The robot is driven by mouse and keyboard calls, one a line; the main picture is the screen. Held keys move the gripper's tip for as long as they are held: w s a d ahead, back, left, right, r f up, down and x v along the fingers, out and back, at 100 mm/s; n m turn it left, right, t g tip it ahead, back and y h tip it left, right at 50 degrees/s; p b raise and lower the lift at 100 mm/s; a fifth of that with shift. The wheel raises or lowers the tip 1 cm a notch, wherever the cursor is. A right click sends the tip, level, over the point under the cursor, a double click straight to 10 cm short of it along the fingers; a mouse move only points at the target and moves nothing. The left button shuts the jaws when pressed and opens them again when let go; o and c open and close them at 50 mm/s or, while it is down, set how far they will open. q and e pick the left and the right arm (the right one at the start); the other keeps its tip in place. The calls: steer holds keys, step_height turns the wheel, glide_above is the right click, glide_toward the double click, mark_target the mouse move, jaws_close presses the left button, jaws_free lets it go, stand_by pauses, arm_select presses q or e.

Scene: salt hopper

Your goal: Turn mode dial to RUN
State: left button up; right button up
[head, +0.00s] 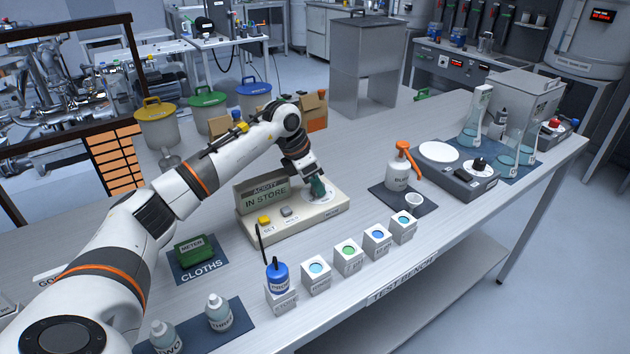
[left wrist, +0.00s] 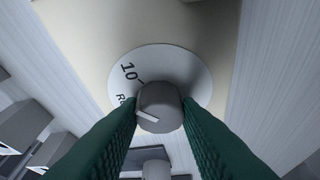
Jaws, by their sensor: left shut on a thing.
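The mode dial is a grey round knob (left wrist: 158,104) on a white disc (left wrist: 190,62). In the left wrist view the disc shows "10" and, partly hidden, letters that look like "RU". In the head view my left gripper (head: 317,187) hides most of the dial on the cream meter unit (head: 300,225). My right gripper is out of view.
The unit has a yellow SET button (head: 264,220) and a grey button (head: 287,211). Several small white boxes and a blue bottle (head: 277,275) stand in front.

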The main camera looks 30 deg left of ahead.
arm_select(q)
steer(key=n, duration=0.2)
steer(key=n+y, duration=0.1)
steer(key=n, duration=0.1)
steer(key=shift+d+n+t+y, duration=0.15)
steer(key=shift+n+t+y, duration=0.15)
steer(key=shift+t, duration=0.1)
steer(key=shift+d+n+y, duration=0.15)
steer(key=shift+n+y, duration=0.75)
steer(key=shift+n, duration=1.3)
steer(key=o, duration=1)
steer(key=shift+c, duration=0.2)
steer(key=shift+r, duration=0.1)
steer(key=b+v, duration=0.2)
steer(key=v, duration=1)
